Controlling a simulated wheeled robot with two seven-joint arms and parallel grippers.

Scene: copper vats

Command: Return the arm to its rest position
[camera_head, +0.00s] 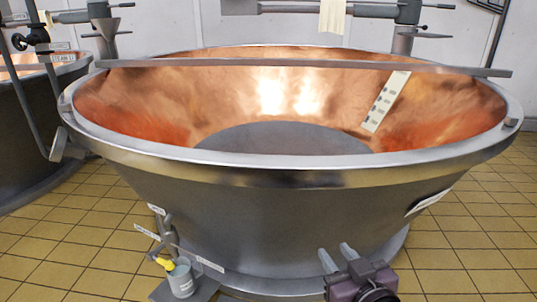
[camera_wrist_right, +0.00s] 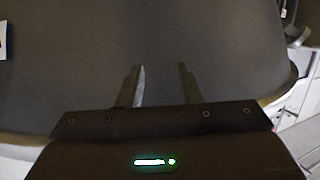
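My right gripper (camera_head: 337,257) is at the bottom of the head view, in front of the vat's outer wall. Its two fingers stand apart with nothing between them. In the right wrist view the same gripper (camera_wrist_right: 161,84) shows open and empty against a dark grey surface. My left gripper is in neither view. The large copper vat (camera_head: 290,176) fills the middle of the head view, with a grey band around its rim. I cannot tell whether the right fingertips touch its wall.
A metal bar (camera_head: 300,66) lies across the vat, and a marked white strip (camera_head: 385,101) leans inside. A grey cup (camera_head: 181,281) stands by a yellow-handled valve (camera_head: 165,262) at lower left. A second vat (camera_head: 32,130) is at left. Tiled floor (camera_head: 475,245) is clear at right.

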